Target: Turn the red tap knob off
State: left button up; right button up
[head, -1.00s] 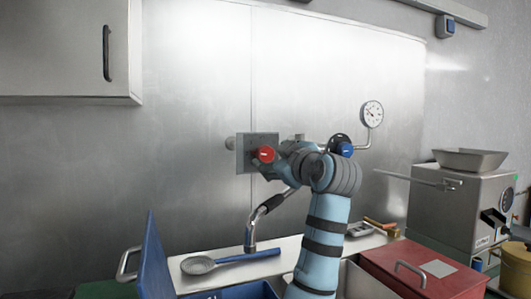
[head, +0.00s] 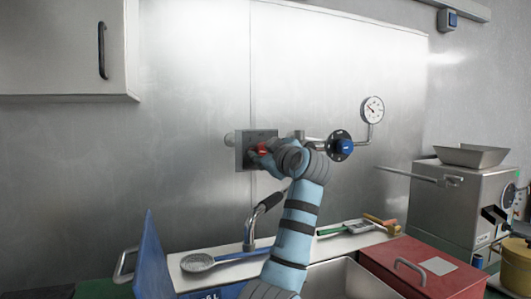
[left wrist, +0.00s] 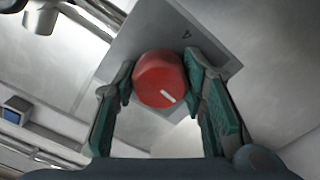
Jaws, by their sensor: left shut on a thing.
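The red tap knob (head: 263,149) sits on a grey square plate (head: 243,152) on the metal wall panel. In the left wrist view the knob (left wrist: 160,80) fills the space between two green-padded fingers, and a white line on its face points to the lower right. My left gripper (head: 262,152) is at the knob, with its fingers (left wrist: 165,95) on either side, shut on it. The arm partly covers the knob and plate in the head view. My right gripper is not in view.
A blue knob (head: 341,146) and a gauge (head: 372,109) are on the pipe to the right. Below are a curved spout (head: 252,228), a strainer spoon (head: 198,262), a blue lid (head: 153,255) and a red box (head: 420,265). A steel machine (head: 455,210) stands at right.

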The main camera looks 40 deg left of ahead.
pick_arm(q)
jog(key=m+p, duration=0.3)
jog(key=m, duration=0.1)
jog(key=shift+r, duration=0.2)
jog(key=m+p, duration=0.4)
jog(key=shift+m, duration=0.3)
jog(key=m+p, duration=0.5)
jog(key=shift+r, duration=0.1)
jog(key=shift+m+p, duration=1.2)
jog(key=shift+m, duration=0.2)
jog(key=shift+f, duration=0.2)
jog(key=o, duration=1.2)
